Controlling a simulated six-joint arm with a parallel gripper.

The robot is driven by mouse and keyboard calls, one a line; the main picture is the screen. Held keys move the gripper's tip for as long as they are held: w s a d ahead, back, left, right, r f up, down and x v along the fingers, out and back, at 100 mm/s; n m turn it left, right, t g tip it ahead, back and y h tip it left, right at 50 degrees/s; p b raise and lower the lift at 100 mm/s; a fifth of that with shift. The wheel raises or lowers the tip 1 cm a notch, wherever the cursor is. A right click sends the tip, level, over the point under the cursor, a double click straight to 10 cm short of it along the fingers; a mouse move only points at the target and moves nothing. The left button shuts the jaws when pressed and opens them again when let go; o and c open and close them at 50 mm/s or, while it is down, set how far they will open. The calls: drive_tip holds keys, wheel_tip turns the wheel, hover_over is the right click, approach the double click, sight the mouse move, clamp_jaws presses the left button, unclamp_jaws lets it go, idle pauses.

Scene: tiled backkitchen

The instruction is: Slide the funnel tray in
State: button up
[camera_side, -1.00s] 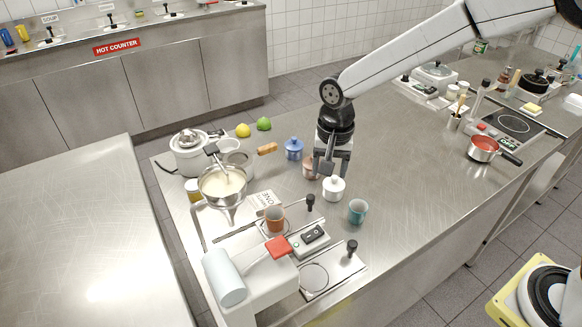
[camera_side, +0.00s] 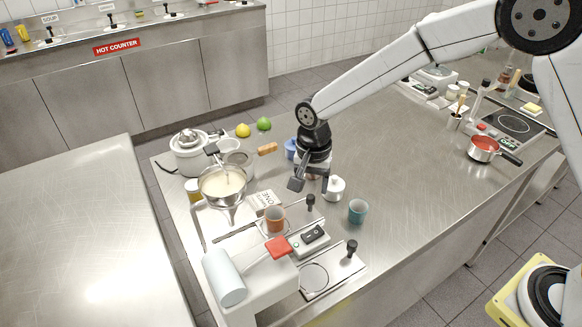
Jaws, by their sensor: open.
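A white machine (camera_side: 250,285) with a red-topped lever (camera_side: 278,247) stands at the counter's near left. A metal funnel (camera_side: 222,205) of pale batter is at its far end. Two flat metal slides show beside the machine. The near slide (camera_side: 340,283) has a round opening and an upright black knob (camera_side: 351,248). The far slide (camera_side: 238,232) has another black knob (camera_side: 310,203), close to an orange cup (camera_side: 274,219). I cannot tell for certain which is the funnel tray. My gripper (camera_side: 311,186) is open and empty, pointing down just above and behind the far knob, apart from it.
A white lidded pot (camera_side: 334,188) stands close to the right of my gripper, and a teal cup (camera_side: 358,211) farther right. A blue pot (camera_side: 291,148) is behind. A switch box (camera_side: 309,238) sits between the slides. The counter's middle right is clear.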

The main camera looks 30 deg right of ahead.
sight(311, 197)
drive_tip(key=shift+f, duration=1.9)
clamp_jaws()
